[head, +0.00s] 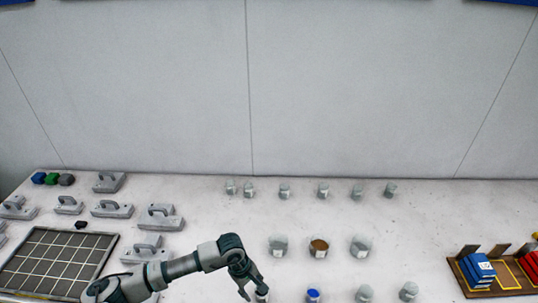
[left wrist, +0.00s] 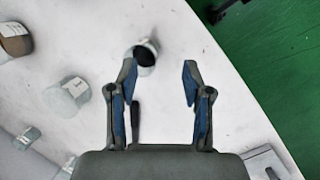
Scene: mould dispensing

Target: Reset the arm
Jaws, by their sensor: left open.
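My left arm (head: 185,266) reaches in from the lower left of the head view. Its gripper (head: 253,288) points down over the front of the table, close to a small jar (head: 262,296) that it partly hides. In the left wrist view the gripper (left wrist: 160,75) has its two blue-padded fingers wide apart, with nothing held between them. A grey jar with a dark opening (left wrist: 146,54) stands beyond the left fingertip there; I cannot tell its distance. My right gripper is not in view.
Larger jars, one with brown contents (head: 319,247), stand mid-table. A blue-topped jar (head: 313,295) is at the front, and several small jars line the back. Handled grey blocks (head: 110,209) and a gridded tray (head: 110,238) are left. A wooden rack (head: 462,275) is right.

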